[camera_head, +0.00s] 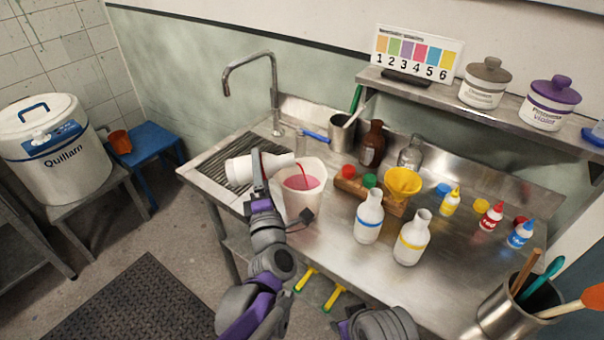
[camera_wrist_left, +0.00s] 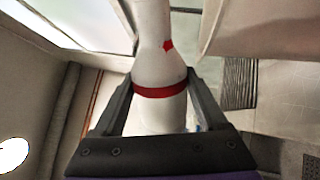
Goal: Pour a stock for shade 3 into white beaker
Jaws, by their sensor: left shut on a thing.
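My left gripper (camera_head: 258,168) is shut on a white bottle (camera_head: 240,170). The bottle lies nearly on its side, with its mouth pointing right over the white beaker (camera_head: 302,204). A thin red stream falls from the mouth into the beaker, which holds pinkish-red liquid (camera_head: 302,183). In the left wrist view the bottle (camera_wrist_left: 158,55) shows a red band between the fingers (camera_wrist_left: 163,85). A blue-banded white bottle (camera_head: 369,220) and a yellow-banded one (camera_head: 410,242) stand upright to the right. The shade chart (camera_head: 416,58) shows 3 as purple. My right gripper is not seen.
A yellow funnel (camera_head: 403,182), a brown bottle (camera_head: 372,145) and a clear flask (camera_head: 411,152) stand behind the white bottles. Small dropper bottles (camera_head: 491,217) stand right. A tool pot (camera_head: 507,305) is at front right. The steel counter (camera_head: 340,275) is clear in front.

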